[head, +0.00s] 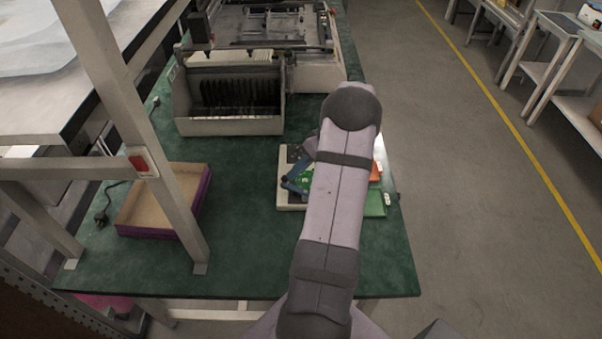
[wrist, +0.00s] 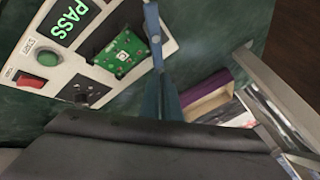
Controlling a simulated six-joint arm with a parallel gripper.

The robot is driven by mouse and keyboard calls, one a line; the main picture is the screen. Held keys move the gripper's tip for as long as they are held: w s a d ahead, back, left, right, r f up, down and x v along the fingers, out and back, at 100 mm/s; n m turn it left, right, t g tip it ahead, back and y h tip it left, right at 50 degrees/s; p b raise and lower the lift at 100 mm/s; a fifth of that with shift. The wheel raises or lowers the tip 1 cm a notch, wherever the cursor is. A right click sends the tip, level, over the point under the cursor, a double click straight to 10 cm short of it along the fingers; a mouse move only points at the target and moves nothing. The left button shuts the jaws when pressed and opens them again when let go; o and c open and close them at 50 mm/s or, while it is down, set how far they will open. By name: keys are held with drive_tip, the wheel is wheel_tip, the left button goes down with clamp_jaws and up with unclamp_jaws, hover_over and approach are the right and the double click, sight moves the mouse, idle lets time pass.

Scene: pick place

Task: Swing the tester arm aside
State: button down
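The tester (wrist: 45,85) is a pale box with a lit PASS display (wrist: 70,18), a green button and a red switch. A green circuit board (wrist: 125,52) sits in its dark recess.
A green tray (head: 375,205) and an orange-red tray (head: 376,171) lie right of the tester. A purple-sided box (head: 203,205) stands left, by a pale frame post (head: 165,200). A grey bin (head: 230,125) and machine are behind. Green mat between box and tester is clear.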

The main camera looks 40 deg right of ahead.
drive_tip(key=shift+a+f+n+g+y+b, duration=0.15)
drive_tip(key=shift+a+n+g+y+b, duration=0.25)
drive_tip(key=shift+n, duration=0.5)
drive_tip(key=shift+a+f+n+g+y+b, duration=0.2)
drive_tip(key=shift+a+n+g+b, duration=0.15)
drive_tip(key=shift+n+g+b, duration=0.4)
drive_tip(key=shift+a+r+n+t, duration=0.1)
drive_tip(key=shift+n+t, duration=0.15)
